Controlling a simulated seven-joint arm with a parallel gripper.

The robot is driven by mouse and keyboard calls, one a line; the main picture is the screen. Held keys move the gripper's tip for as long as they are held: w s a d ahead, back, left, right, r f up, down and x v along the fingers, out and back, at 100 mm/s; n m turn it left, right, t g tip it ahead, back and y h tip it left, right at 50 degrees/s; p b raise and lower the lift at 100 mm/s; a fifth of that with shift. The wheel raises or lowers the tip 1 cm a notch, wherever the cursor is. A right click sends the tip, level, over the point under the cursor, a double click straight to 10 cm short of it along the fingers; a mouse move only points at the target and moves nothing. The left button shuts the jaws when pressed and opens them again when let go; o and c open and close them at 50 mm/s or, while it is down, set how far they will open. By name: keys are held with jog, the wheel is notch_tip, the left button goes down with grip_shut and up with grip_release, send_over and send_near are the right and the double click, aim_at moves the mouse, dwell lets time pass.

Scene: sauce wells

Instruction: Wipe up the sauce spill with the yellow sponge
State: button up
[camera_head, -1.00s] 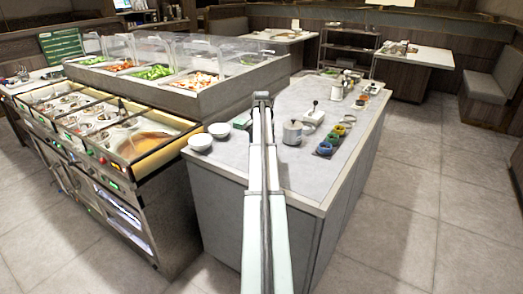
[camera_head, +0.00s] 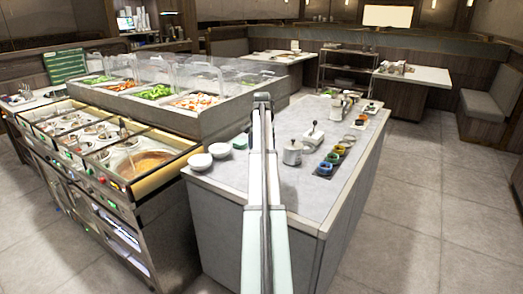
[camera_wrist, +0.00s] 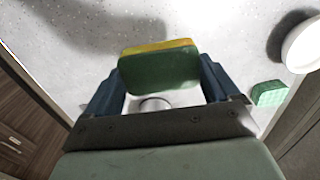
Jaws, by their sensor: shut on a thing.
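In the wrist view my gripper (camera_wrist: 160,85) is shut on a sponge (camera_wrist: 158,66) with a yellow layer on top and a green face. I hold it over the pale speckled counter. I cannot tell whether it touches the surface. In the head view the gripper and sponge are hidden behind my own arm. A brown sauce area (camera_head: 146,165) shows in the front right well of the sauce unit. I cannot make out a separate spill on the counter top.
Two white bowls (camera_head: 197,162) and a green block (camera_head: 240,141) stand on the island counter (camera_head: 222,178) left of my arm. One bowl (camera_wrist: 304,45) and the green block (camera_wrist: 270,94) show in the wrist view. A lidded pot (camera_head: 292,153) and colored cups (camera_head: 326,167) are to the right.

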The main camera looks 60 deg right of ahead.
jog(key=shift+c, duration=1)
jog(key=shift+s+d+f, duration=1)
jog(key=shift+s+d, duration=3.7)
jog(key=shift+s, duration=0.1)
jog(key=shift+f, duration=4.15)
jog(key=shift+s+r, duration=0.1)
jog(key=shift+s, duration=1.15)
jog(key=shift+c, duration=0.4)
jog(key=shift+s, duration=0.75)
jog(key=shift+w+r, duration=0.1)
jog(key=shift+w, duration=2)
notch_tip(320, 180, up, 8)
